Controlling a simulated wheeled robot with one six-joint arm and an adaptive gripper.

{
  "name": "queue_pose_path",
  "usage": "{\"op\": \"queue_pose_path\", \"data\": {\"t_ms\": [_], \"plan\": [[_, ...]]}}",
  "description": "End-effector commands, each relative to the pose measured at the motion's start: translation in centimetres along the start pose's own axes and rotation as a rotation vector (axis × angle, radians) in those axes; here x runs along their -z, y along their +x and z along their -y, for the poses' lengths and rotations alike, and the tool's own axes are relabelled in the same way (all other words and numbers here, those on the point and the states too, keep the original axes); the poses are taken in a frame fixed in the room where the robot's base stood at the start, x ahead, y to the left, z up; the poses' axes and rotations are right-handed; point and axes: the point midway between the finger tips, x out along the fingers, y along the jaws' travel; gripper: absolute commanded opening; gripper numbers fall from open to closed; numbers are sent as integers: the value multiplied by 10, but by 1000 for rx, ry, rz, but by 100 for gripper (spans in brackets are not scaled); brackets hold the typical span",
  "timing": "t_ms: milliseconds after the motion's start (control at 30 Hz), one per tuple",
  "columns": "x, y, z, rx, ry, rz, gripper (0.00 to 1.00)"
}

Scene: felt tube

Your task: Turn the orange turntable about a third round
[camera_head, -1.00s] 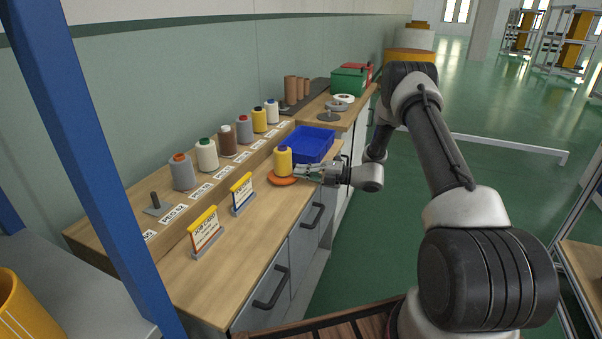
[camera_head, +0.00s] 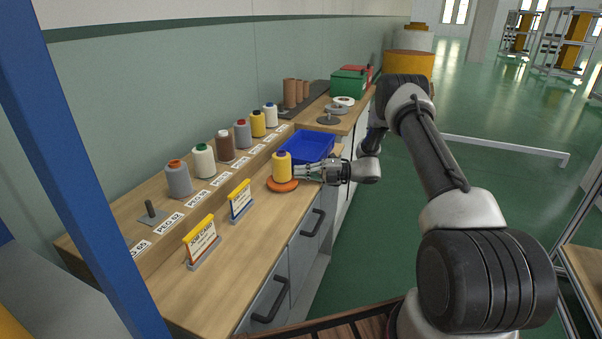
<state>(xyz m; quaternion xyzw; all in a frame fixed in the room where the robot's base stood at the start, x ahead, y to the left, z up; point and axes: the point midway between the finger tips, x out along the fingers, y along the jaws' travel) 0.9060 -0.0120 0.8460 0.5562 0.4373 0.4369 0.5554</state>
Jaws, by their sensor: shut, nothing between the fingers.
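The orange turntable (camera_head: 283,186) is a flat round disc lying on the wooden counter. A yellow spool (camera_head: 282,167) stands upright on it. My gripper (camera_head: 298,173) reaches in from the right, low over the counter, with its fingertips at the right side of the spool and the disc. The fingers are shut with nothing between them. I cannot tell whether they touch the spool or the turntable.
A blue bin (camera_head: 308,147) stands just behind the turntable. Several thread spools line the raised shelf (camera_head: 160,240) along the wall. Two job cards, one yellow-topped (camera_head: 201,239) and one further back (camera_head: 240,199), stand on the counter (camera_head: 248,240).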

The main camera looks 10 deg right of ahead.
Motion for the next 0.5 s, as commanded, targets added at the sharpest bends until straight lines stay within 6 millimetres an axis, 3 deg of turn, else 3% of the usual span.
{"op": "queue_pose_path", "data": {"t_ms": [500], "plan": [[0,0,0,0,-1,-45,0]]}}
